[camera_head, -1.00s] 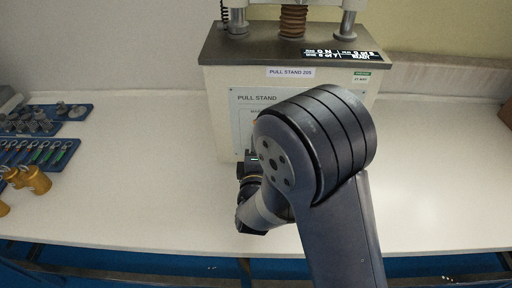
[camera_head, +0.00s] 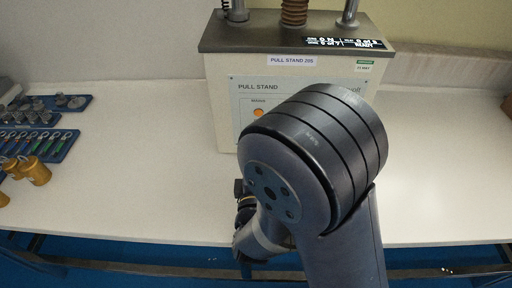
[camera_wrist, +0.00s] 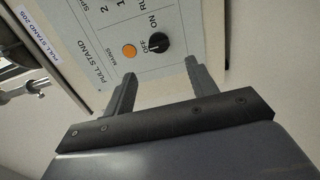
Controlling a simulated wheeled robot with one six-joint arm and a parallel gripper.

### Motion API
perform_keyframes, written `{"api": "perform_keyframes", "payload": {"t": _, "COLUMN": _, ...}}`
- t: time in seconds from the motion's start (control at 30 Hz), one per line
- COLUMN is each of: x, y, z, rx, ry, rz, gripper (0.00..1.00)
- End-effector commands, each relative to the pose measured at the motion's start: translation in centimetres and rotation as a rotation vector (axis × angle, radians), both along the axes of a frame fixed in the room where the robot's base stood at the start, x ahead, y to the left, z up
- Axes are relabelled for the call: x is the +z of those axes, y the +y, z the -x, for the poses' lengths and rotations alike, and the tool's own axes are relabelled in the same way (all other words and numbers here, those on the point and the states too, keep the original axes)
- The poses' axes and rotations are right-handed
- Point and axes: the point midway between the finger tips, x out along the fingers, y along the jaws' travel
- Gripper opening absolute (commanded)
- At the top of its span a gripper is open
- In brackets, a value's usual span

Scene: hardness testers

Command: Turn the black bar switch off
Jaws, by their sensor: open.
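The black bar switch (camera_wrist: 159,42) is a round black knob with a raised bar, on the light panel of the pull stand (camera_head: 300,62), with OFF and ON printed beside it. An orange lamp (camera_wrist: 129,51) sits beside it under the word MAINS; the lamp also shows in the head view (camera_head: 258,113). My gripper (camera_wrist: 160,76) is open and empty. Its two fingers point toward the panel, apart from the switch, which shows just beyond and between the fingertips. In the head view my arm hides the switch and most of my gripper.
The pull stand stands at the back of a white bench (camera_head: 120,185). Blue trays (camera_head: 40,140) with small parts and several gold weights (camera_head: 35,172) lie at the left. The bench is clear right of my arm.

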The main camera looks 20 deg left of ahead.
Motion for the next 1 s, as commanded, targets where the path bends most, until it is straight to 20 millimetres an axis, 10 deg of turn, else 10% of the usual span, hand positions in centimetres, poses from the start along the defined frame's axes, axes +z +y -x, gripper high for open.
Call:
{"api": "perform_keyframes", "payload": {"t": 0.63, "x": 0.0, "y": -0.6, "z": 2.6, "rx": 0.0, "ry": 0.0, "rz": 0.0, "gripper": 0.55}}
{"api": "perform_keyframes", "payload": {"t": 1.0, "x": 0.1, "y": 0.0, "z": -0.7, "rx": -0.006, "ry": 0.0, "rz": -0.001, "gripper": 0.55}}
